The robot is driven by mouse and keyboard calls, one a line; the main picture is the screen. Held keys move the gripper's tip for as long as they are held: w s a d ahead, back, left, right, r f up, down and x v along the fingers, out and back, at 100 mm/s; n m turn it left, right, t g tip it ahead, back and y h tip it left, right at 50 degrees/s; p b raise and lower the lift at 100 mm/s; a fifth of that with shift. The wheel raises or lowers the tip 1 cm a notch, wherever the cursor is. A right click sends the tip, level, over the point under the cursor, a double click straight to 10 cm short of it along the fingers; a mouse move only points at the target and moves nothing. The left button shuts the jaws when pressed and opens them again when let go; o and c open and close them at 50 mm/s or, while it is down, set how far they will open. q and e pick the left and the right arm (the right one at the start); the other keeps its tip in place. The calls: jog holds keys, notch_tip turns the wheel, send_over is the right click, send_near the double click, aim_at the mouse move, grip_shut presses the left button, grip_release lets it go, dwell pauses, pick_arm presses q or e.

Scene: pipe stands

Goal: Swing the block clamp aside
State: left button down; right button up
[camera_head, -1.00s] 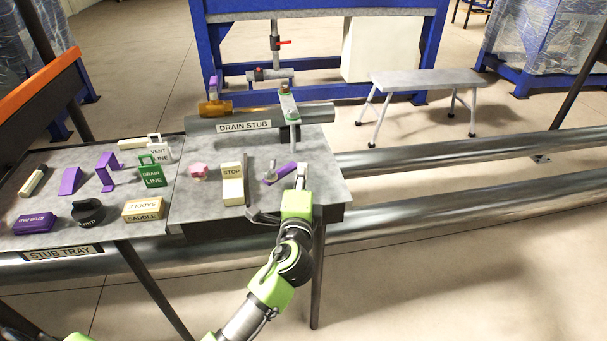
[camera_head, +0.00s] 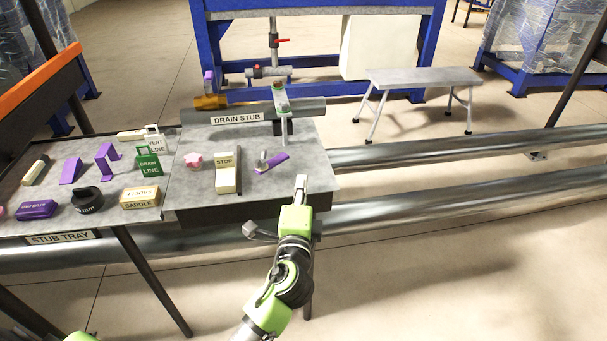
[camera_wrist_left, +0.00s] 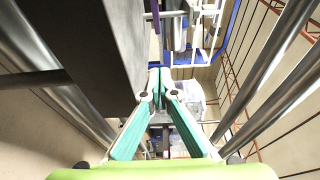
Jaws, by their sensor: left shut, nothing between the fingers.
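On the small grey table, a short purple lever (camera_head: 272,162) with a grey post lies right of the cream STOP block (camera_head: 226,174). A flat green-and-grey arm (camera_head: 281,98) on a post reaches over the DRAIN STUB pipe (camera_head: 210,121). I cannot tell from its look which of these is the block clamp. My left gripper (camera_head: 301,181) is shut and empty at the table's front right corner, apart from the lever. In the left wrist view its fingers (camera_wrist_left: 159,78) meet beside the dark table side. My right gripper is not in view.
The stub tray (camera_head: 107,221) at left holds several purple, cream and green parts. A pink knob (camera_head: 194,161) sits left of STOP. Long steel pipes (camera_head: 450,148) run behind and below the table. A grey bench (camera_head: 424,78) stands behind them.

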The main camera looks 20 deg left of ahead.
pick_arm(q)
jog(key=v, duration=0.4)
jog(key=shift+s+d+r, duration=0.1)
jog(key=shift+d, duration=0.35)
jog(key=c, duration=2.4)
grip_release()
jog(key=shift+s, duration=0.2)
jog(key=o, duration=0.5)
jog(key=shift+r, duration=0.1)
jog(key=n+g+h+p, duration=0.7)
jog(key=n+g+p, duration=0.45)
jog(key=p, duration=0.55)
send_near(281, 156)
jog(key=shift+m+g, duration=0.75)
jog(key=shift+g, duration=0.2)
jog(key=w+f+p, duration=0.2)
jog(key=f, duration=0.1)
jog(key=w+d+f+p, duration=0.1)
jog(key=f, duration=0.1)
jog(key=shift+w+d, duration=0.15)
jog(key=shift+w, duration=0.15)
jog(key=shift+w+f, duration=0.2)
jog(key=shift+f, duration=0.4)
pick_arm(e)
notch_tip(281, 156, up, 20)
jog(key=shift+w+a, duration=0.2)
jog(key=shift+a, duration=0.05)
